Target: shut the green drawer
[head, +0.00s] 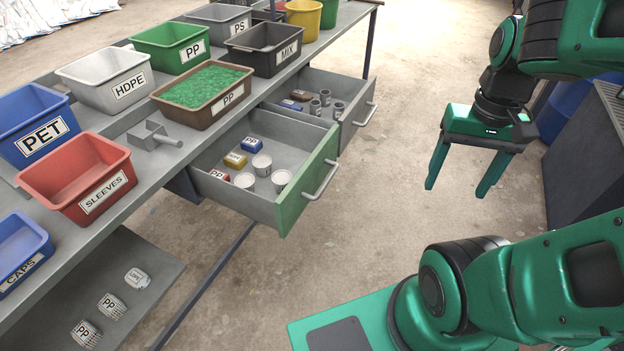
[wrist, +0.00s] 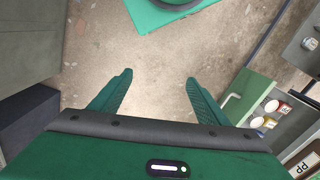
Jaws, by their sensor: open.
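The green drawer (head: 307,183) is pulled out from under the workbench in the head view, its green front facing right with a grey bar handle (head: 321,181). It holds several small coloured boxes and white cups. My gripper (head: 457,188) hangs to the right of the drawer, above the floor, with its two fingers pointing down, apart and empty. A clear gap lies between it and the handle. In the wrist view the fingers (wrist: 158,82) are spread over bare floor, and the green drawer front (wrist: 249,95) shows at the right.
A second, grey drawer (head: 362,100) behind the green one is also out. The bench top (head: 107,196) carries several labelled bins and a metal scoop (head: 153,135). A lower shelf (head: 150,302) holds white labelled items. Floor between drawer and gripper is clear. A dark cabinet (head: 588,150) stands right.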

